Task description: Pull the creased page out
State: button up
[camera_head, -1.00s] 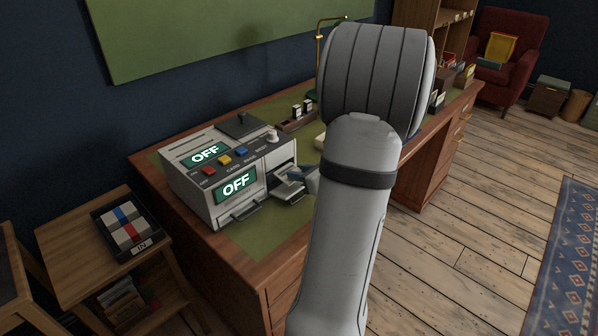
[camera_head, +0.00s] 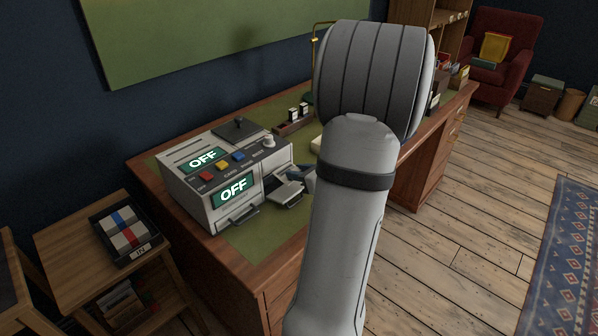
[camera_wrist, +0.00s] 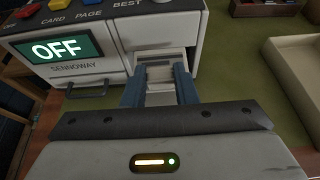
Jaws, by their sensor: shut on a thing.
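The grey machine (camera_head: 225,175) stands on the desk, with two screens that read OFF. A pale tray (camera_head: 287,192) sticks out of its open right bay. In the wrist view, a pale banded piece, apparently the creased page (camera_wrist: 160,74), lies between my two blue fingers at the bay mouth. My gripper (camera_wrist: 159,88) is shut on it. Its far end is hidden inside the machine. In the head view, my arm hides most of the gripper, and only a bit of the blue fingers (camera_head: 300,174) shows beside the tray.
A shut front panel with a handle (camera_wrist: 88,88) is left of the bay. A cream tray (camera_wrist: 292,75) and a wooden holder (camera_head: 293,124) stand to the right on the green desk mat (camera_head: 262,238). A side table with an IN tray (camera_head: 127,226) stands left.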

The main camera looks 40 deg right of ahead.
jog(key=shift+s+r+p, duration=0.25)
jog(key=shift+r+p, duration=0.3)
jog(key=shift+r, duration=0.2)
jog(key=shift+s+r+p, duration=0.3)
jog(key=shift+r+p, duration=0.3)
jog(key=shift+r, duration=0.2)
jog(key=shift+s+r+p, duration=0.25)
jog(key=shift+r+p, duration=0.3)
jog(key=shift+r, duration=0.2)
jog(key=shift+f, duration=0.1)
